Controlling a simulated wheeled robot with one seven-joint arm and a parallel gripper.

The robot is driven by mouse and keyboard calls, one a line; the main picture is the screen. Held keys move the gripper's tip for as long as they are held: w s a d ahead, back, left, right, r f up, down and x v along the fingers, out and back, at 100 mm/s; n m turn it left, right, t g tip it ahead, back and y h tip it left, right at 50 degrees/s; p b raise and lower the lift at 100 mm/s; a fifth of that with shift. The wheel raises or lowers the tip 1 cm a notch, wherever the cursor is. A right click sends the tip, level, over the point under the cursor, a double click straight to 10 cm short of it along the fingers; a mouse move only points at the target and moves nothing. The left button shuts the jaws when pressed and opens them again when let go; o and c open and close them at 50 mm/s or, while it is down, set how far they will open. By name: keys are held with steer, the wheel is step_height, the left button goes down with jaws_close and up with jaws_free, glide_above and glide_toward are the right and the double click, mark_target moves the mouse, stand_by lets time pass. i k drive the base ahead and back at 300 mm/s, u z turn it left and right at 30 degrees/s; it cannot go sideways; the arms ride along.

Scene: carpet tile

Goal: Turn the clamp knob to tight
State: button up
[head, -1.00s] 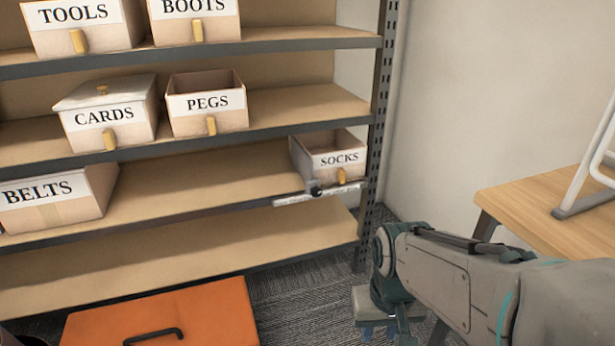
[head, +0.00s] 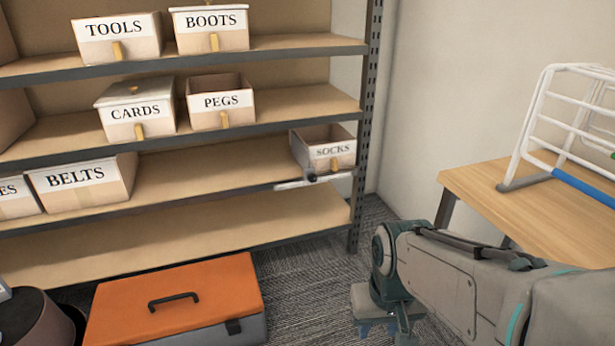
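A small dark knob (head: 311,176) sits on a pale grey bar (head: 325,180) along the front edge of a shelf, just below the SOCKS box. The bar looks like a plate with a lever or scale, but its markings are too small to read. I cannot tell which way the knob is set. My gripper (head: 378,329) hangs low at the lower right, pointing down in front of the carpet, well below and to the right of the knob. It is apart from the knob, and its fingers are too small and shaded to show whether they are open.
The shelf unit (head: 200,152) holds labelled boxes, including the SOCKS box (head: 330,163) close behind the knob. An orange-lidded chest (head: 215,290) lies on the carpet at the front left. A wooden table (head: 470,190) with a white rack (head: 570,125) stands to the right.

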mark_target(313, 178)
steer(key=u, duration=0.65)
steer(key=i, duration=1)
steer(key=z, duration=0.75)
